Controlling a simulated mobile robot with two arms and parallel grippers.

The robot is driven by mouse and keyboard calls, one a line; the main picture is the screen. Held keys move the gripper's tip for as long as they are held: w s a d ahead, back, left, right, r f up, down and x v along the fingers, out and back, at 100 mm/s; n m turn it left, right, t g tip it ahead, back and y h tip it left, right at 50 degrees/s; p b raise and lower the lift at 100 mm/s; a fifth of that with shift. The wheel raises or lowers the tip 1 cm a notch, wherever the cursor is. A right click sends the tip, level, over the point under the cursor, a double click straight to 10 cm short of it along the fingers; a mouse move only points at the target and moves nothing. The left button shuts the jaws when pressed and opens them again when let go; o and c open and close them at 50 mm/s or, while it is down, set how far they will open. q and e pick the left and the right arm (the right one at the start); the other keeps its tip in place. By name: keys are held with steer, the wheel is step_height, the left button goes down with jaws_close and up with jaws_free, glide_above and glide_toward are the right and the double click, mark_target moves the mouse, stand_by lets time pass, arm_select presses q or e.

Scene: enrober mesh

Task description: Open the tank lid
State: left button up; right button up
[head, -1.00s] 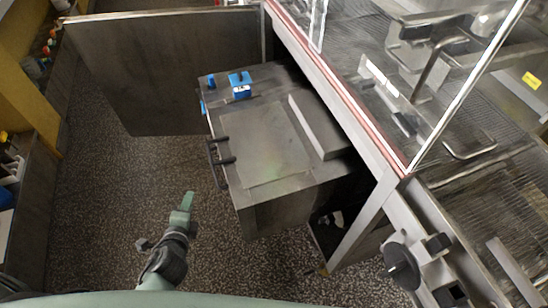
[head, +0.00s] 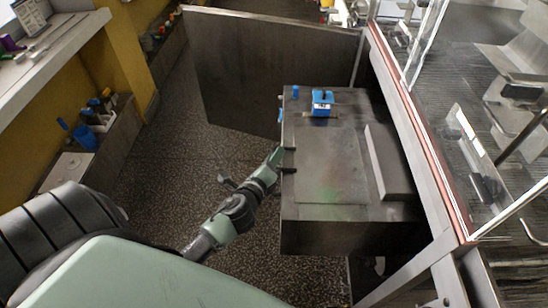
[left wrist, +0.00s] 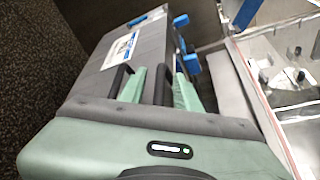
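The tank (head: 310,237) is a dark grey metal box with a flat lid (head: 330,165) on top, lying closed. In the head view, my left gripper (head: 275,160) is at the tank's left edge, where the lid's black handle (head: 288,171) is mostly hidden behind it. In the left wrist view, the left gripper (left wrist: 158,85) has its two green fingers apart, with dark bars beside them. I cannot tell whether the handle lies between the fingers. The tank's grey side, with a white label (left wrist: 125,47), is beyond them. My right gripper is not in view.
A blue fitting (head: 322,102) stands at the tank's far end. A grey panel (head: 270,65) stands behind. A glass-walled machine (head: 480,150) is close on the right. A low shelf with bottles (head: 95,120) is at left. Speckled floor (head: 170,180) is open left of the tank.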

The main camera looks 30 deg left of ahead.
arm_select(q)
jaws_close()
steer(key=shift+f, duration=0.1)
stand_by(1.3)
